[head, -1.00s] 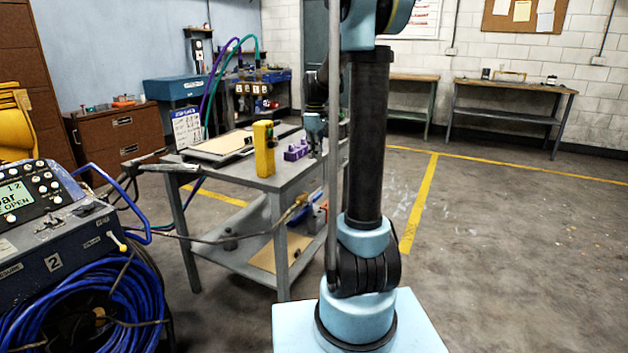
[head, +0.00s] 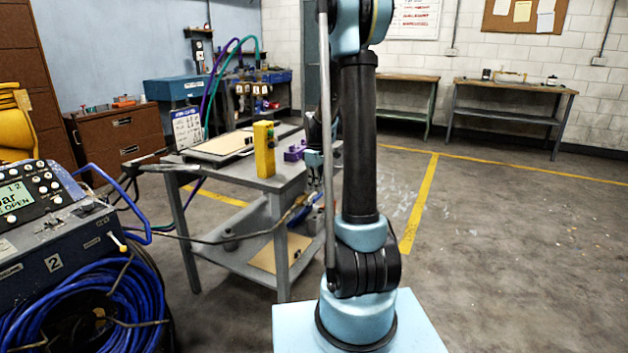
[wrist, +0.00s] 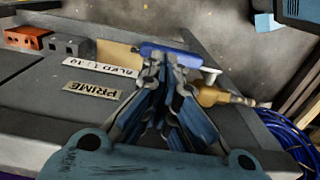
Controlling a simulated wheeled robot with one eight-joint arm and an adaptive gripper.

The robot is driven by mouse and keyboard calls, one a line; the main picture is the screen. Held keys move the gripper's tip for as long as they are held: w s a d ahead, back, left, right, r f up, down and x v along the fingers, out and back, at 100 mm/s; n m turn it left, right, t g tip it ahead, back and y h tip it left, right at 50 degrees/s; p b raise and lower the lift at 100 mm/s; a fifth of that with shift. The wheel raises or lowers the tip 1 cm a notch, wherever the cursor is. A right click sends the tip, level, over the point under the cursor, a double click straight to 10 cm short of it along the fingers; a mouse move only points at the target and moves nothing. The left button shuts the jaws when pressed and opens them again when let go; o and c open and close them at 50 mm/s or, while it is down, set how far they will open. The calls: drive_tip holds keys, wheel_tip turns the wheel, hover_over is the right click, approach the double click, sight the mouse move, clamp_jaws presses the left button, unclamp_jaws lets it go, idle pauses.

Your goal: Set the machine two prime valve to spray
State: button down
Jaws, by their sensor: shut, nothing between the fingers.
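Machine two (head: 54,262) stands at the left of the head view, with a "2" plate, a lit display and knobs. A small pale-tipped lever (head: 118,243) sticks out of its right side; I cannot tell whether it is the prime valve. My gripper (wrist: 166,68) is shut and empty in the wrist view. A blue bar-shaped part (wrist: 168,54) lies just beyond its fingertips; contact cannot be told. A plate reading "PRIME" (wrist: 92,90) is to their left, and a brass-coloured fitting (wrist: 222,96) to their right. In the head view my arm mostly hides the gripper.
The grey cart (head: 262,183) bears a yellow block (head: 264,150) and purple parts (head: 293,151). A hose crosses beside it. Blue hose (head: 95,312) is coiled under machine two. Open floor (head: 490,240) lies to the right.

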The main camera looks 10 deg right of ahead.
drive_tip(key=shift+f, duration=0.3)
drive_tip(key=f, duration=0.3)
drive_tip(key=shift+w+d, duration=0.3)
drive_tip(key=shift+w, duration=0.1)
drive_tip(key=shift+r, duration=0.15)
drive_tip(key=w+d+r, duration=0.1)
drive_tip(key=w+r, duration=0.1)
drive_tip(key=r, duration=0.4)
drive_tip(key=w+d+r, duration=0.2)
drive_tip(key=r, duration=0.4)
drive_tip(key=shift+r, duration=0.35)
